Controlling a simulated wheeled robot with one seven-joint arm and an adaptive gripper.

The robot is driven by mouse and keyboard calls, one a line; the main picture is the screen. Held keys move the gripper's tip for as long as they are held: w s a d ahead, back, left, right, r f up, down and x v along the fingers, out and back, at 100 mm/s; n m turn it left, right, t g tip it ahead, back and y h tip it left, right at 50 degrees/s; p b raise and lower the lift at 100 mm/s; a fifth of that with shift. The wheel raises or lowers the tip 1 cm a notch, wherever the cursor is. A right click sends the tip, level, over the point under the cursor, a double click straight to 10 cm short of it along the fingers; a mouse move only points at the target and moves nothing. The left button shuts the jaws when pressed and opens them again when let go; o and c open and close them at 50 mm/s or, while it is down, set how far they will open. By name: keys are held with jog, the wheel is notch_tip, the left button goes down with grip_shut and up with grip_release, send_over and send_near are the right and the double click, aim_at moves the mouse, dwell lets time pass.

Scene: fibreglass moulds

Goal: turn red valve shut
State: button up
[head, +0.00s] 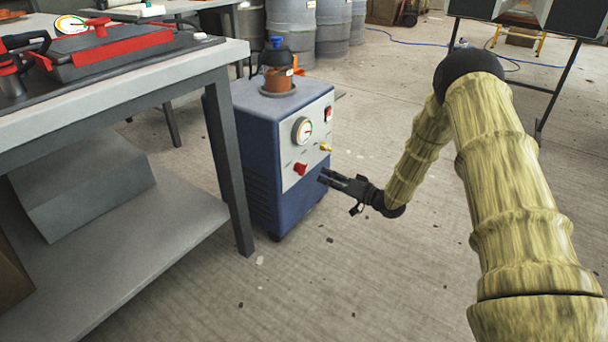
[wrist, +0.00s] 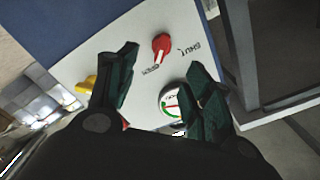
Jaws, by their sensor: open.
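The red valve (head: 300,169) is a small knob low on the white front panel of a blue pump cabinet (head: 262,176). In the wrist view the red valve (wrist: 161,45) shows beyond the fingertips, between them, with a pale mark near its lower end. That end lies closer to the "OPEN" label (wrist: 151,69) than to the "SHUT" label (wrist: 188,48). My gripper (head: 325,176) is in front of the panel's lower right, to the right of the valve. In the wrist view my gripper (wrist: 162,60) has its fingers apart, with nothing between them and no contact seen.
A round gauge (head: 302,131), a brass fitting (head: 325,146) and a red switch (head: 328,113) share the panel. A glass jar (head: 278,80) stands on the cabinet. A workbench (head: 150,80) stands close on the left. The floor right of the cabinet is open.

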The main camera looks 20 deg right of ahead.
aim_at(306, 169)
jog(key=b+x, duration=0.4)
jog(key=x, duration=0.5)
jog(key=shift+w+a+f, duration=0.1)
jog(key=shift+f, duration=0.05)
jog(key=shift+w+a+b, duration=0.4)
jog(key=shift+w+a, duration=0.05)
jog(key=shift+w, duration=0.05)
jog(key=c, duration=1)
